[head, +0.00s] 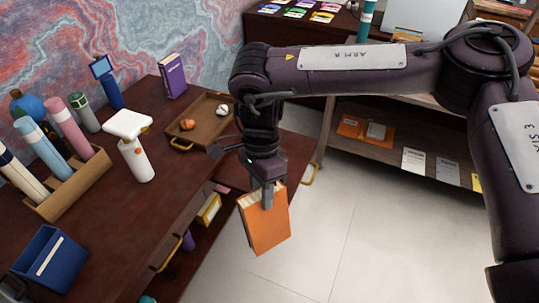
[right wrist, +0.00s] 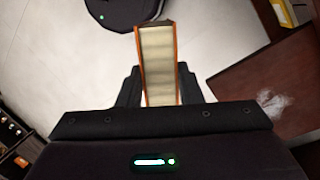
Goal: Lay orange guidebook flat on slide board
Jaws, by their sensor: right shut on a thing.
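The orange guidebook (head: 265,222) hangs below my right gripper (head: 267,195), over the pale floor just off the desk's right edge. The gripper is shut on the book's upper part, and the book is upright and slightly tilted. In the right wrist view the guidebook (right wrist: 160,65) shows its cream page edges and thin orange covers between the two dark fingers. I cannot make out a slide board for certain in either view. My left gripper is not clearly seen.
The dark red desk (head: 165,205) holds a wooden tray (head: 204,106), a white device (head: 135,158), a holder with several tubes (head: 77,190), a blue box (head: 50,258) and a purple book (head: 172,76). A low shelf (head: 390,150) stands at the right. The floor (head: 370,235) is clear.

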